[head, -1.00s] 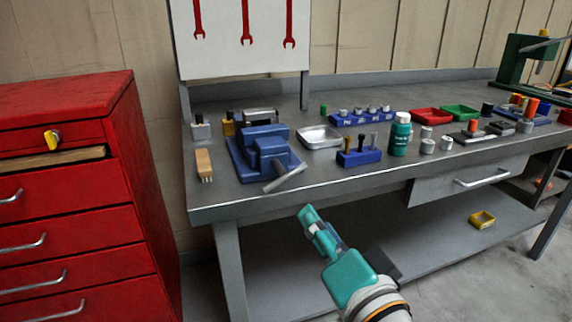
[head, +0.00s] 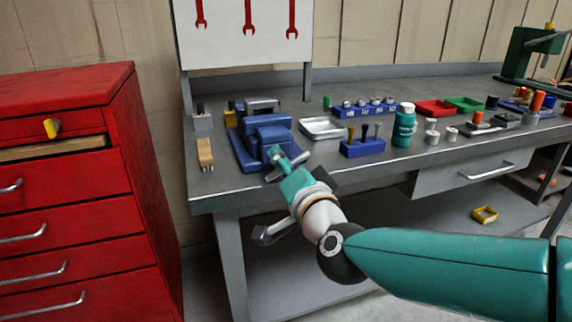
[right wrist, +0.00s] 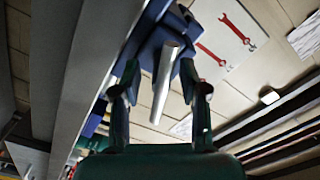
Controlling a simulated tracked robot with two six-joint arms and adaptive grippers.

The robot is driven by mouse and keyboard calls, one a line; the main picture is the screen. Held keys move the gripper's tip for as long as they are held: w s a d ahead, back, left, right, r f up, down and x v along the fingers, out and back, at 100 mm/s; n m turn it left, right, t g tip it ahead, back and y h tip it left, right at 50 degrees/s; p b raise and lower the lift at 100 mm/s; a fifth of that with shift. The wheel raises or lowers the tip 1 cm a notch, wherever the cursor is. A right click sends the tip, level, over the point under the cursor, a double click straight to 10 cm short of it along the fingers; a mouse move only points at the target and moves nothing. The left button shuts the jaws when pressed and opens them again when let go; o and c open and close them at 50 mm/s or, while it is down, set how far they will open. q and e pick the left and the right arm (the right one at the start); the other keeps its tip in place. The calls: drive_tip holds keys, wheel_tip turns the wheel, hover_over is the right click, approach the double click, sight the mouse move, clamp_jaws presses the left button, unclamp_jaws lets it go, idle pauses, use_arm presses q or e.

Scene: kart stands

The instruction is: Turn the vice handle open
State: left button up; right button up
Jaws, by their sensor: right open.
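The blue vice (head: 263,128) sits on the grey workbench near its front left edge. Its silver handle bar (head: 271,178) sticks out at the front and is partly covered by my right gripper in the head view. My right gripper (head: 278,156) reaches up from below, its fingers at the handle. In the right wrist view the open fingers (right wrist: 159,78) stand on either side of the handle bar (right wrist: 165,82), which shows between them with a gap on each side. The blue vice body (right wrist: 150,35) shows behind. My left gripper is not in view.
A wooden brush (head: 205,153) lies left of the vice. A metal tray (head: 323,129), a blue tool holder (head: 362,148) and a green bottle (head: 404,126) stand to its right. A red drawer cabinet (head: 75,190) is at the left of the bench.

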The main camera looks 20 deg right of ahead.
drive_tip(key=shift+w, duration=0.5)
clamp_jaws()
drive_tip(key=m+b, duration=0.3)
drive_tip(key=shift+f, duration=0.3)
drive_tip(key=shift+m+b, duration=0.4)
drive_tip(key=shift+m, duration=0.2)
drive_tip(key=shift+r+m, duration=0.2)
drive_tip(key=shift+m, duration=0.4)
